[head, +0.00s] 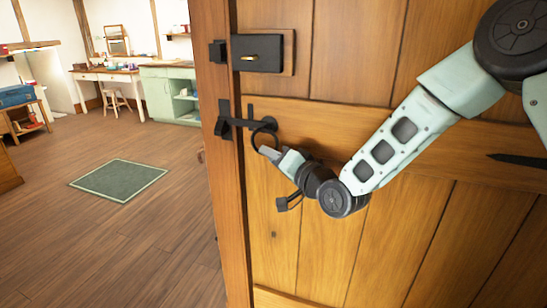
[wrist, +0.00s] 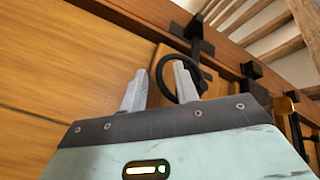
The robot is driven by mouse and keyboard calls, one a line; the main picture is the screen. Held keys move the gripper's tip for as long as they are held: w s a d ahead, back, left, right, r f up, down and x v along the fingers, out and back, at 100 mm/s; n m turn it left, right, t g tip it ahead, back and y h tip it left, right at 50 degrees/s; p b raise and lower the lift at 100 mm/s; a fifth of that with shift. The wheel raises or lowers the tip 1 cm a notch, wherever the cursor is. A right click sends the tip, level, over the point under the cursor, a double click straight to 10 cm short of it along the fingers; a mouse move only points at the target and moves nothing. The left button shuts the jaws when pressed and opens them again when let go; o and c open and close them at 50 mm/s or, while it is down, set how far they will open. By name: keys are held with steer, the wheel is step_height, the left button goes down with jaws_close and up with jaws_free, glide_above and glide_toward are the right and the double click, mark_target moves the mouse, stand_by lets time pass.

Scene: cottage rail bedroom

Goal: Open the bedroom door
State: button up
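The wooden plank door (head: 350,60) fills the right of the head view. A black ring handle (head: 264,134) hangs on it, and a black latch bar (head: 238,122) runs from beside the ring to the post at the left. The ring also shows in the wrist view (wrist: 158,76). My gripper (head: 268,152) is at the ring; in the wrist view its fingers (wrist: 160,88) are apart. The right finger overlaps the ring's opening, and the ring's left side lies between the fingers. I cannot tell whether they touch it.
A black lock box (head: 262,65) sits above the latch. The wooden post (head: 228,200) stands at the door's left edge. Left of it is open wooden floor with a green rug (head: 120,179). A green cabinet (head: 158,97) and a desk (head: 92,75) stand at the back.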

mark_target(259, 156)
jaws_close()
steer(key=shift+f, duration=0.1)
steer(key=shift+w+a+f+m+t+y+b, duration=0.1)
steer(key=shift+w+a+m+t+y+b, duration=0.5)
steer(key=shift+b, duration=1.95)
steer(key=shift+s+a+f+m+t+y+b, duration=0.15)
steer(key=shift+a+m+t+b, duration=0.7)
steer(key=shift+b, duration=1.75)
steer(key=shift+w+a+r+m+t+y+b, duration=0.1)
steer(key=shift+w+a+m+t+y+b, duration=0.2)
steer(key=shift+m+t+b, duration=1.55)
steer(key=shift+n+g+b, duration=0.5)
steer(key=shift+n+b, duration=0.15)
steer(key=shift+n, duration=0.35)
